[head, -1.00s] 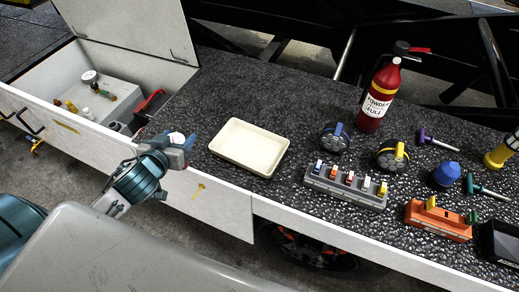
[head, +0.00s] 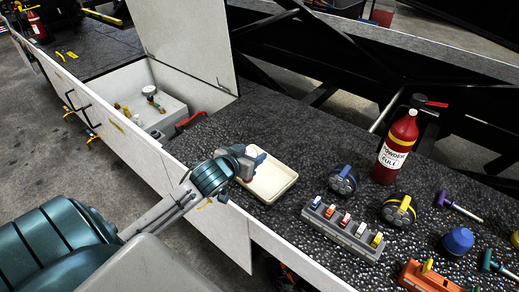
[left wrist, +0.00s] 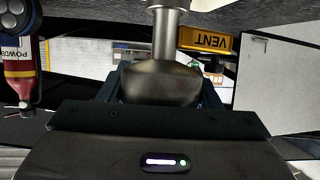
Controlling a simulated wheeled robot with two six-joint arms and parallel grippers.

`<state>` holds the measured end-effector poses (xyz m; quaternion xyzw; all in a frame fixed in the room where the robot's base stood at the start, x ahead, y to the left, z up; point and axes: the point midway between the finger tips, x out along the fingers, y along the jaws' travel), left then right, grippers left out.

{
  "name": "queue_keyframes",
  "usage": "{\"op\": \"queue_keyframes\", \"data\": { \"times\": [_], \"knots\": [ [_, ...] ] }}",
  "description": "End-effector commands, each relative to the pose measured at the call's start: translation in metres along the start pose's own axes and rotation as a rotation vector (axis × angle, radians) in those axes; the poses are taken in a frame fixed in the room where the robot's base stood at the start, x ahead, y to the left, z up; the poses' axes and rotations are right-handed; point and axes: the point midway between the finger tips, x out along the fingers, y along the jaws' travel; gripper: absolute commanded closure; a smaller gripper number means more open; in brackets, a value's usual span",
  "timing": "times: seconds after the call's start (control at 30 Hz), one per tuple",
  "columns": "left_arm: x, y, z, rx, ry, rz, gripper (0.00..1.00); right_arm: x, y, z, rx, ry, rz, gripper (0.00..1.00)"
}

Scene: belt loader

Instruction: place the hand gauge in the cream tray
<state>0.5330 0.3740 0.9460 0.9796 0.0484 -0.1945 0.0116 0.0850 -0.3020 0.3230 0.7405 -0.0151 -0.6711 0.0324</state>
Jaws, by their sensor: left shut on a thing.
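The cream tray (head: 276,177) lies empty on the dark speckled deck. My left gripper (head: 252,160) is above the tray's left part and covers that side in the head view. It is shut on the hand gauge. In the left wrist view the hand gauge (left wrist: 160,82) shows as a rounded dark metallic body with a grey stem (left wrist: 165,35), between the jaws. Its dial face cannot be made out there. My right gripper is not in view.
An open bin at the left holds a grey box with a gauge (head: 150,91) and brass fittings; its lid (head: 185,40) stands upright. Right of the tray are a grey rack (head: 343,232), two round tools and a red fire extinguisher (head: 395,150).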

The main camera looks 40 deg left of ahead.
Motion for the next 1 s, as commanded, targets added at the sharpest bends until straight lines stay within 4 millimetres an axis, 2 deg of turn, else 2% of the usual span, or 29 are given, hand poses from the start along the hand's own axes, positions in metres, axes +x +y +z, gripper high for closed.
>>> {"op": "queue_keyframes", "data": {
  "times": [0.03,0.1,0.3,0.43,0.7,1.0],
  "knots": [
    [0.013,-0.002,-0.009,-0.005,0.004,-0.002,0.82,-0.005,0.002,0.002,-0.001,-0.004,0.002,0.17],
    [0.029,-0.005,-0.014,-0.004,0.003,-0.001,0.82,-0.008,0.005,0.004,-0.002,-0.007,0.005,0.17],
    [0.061,-0.009,-0.021,-0.002,0.002,0.000,0.82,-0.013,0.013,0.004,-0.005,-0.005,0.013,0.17],
    [0.068,-0.010,-0.019,0.000,0.000,0.000,0.82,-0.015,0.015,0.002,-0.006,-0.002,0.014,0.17],
    [0.079,-0.010,0.010,0.001,-0.001,0.000,0.82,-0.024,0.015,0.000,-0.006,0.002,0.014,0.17],
    [0.080,-0.010,0.013,0.002,0.001,0.000,0.82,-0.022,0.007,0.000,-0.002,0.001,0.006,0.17]
  ]
}}
